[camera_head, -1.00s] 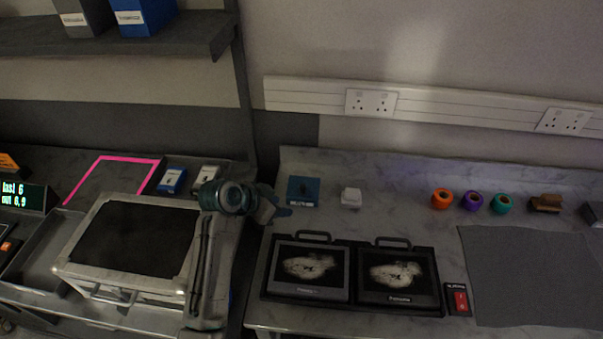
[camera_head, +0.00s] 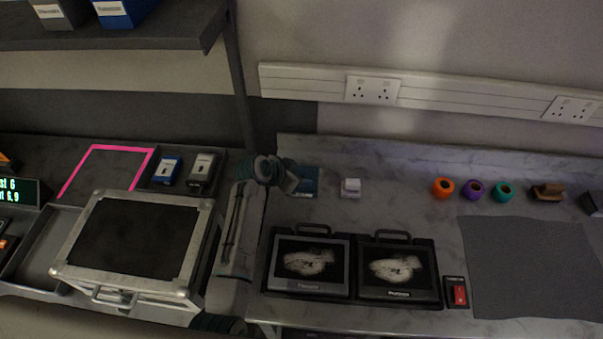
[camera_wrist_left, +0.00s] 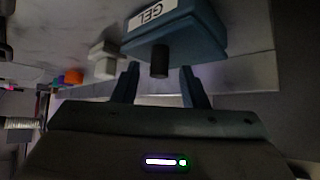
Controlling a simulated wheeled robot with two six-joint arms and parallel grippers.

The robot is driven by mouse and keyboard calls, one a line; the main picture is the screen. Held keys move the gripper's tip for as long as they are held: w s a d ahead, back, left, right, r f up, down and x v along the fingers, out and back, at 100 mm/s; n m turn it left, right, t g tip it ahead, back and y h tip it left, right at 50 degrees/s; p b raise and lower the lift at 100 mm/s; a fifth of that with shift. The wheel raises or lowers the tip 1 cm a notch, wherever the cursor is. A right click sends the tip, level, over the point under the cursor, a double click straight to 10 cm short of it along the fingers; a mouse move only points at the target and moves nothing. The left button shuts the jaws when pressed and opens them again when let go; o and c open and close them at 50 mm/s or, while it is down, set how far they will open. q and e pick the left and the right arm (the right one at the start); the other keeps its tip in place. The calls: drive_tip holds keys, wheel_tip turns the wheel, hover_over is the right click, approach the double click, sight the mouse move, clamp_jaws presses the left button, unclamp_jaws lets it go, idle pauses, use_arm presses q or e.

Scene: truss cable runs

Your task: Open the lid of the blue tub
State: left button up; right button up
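The blue tub (camera_head: 309,183) stands at the back left of the marble worktop, partly hidden by my left gripper (camera_head: 293,184) in the head view. In the left wrist view the tub (camera_wrist_left: 205,40) is close ahead, with a white GEL label. A dark round knob (camera_wrist_left: 160,62) sticks out from its lid, which looks shut. My left gripper's fingers (camera_wrist_left: 160,70) are open, one on each side of the knob in that picture. I see gaps between knob and fingers; how deep the knob sits between them is unclear. My right gripper is not in view.
A small white box (camera_head: 350,188) stands just right of the tub. Two black framed panels (camera_head: 310,262) lie in front. A red switch (camera_head: 457,292) and a grey mat (camera_head: 530,265) lie farther right. A shelf post (camera_head: 238,80) rises behind left of my arm.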

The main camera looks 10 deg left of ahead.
use_arm(q)
drive_tip(key=shift+w+d+f, duration=0.3)
drive_tip(key=shift+d+f, duration=0.1)
drive_tip(key=shift+f, duration=0.1)
drive_tip(key=shift+c, duration=0.2)
drive_tip(key=c, duration=0.7)
clamp_jaws()
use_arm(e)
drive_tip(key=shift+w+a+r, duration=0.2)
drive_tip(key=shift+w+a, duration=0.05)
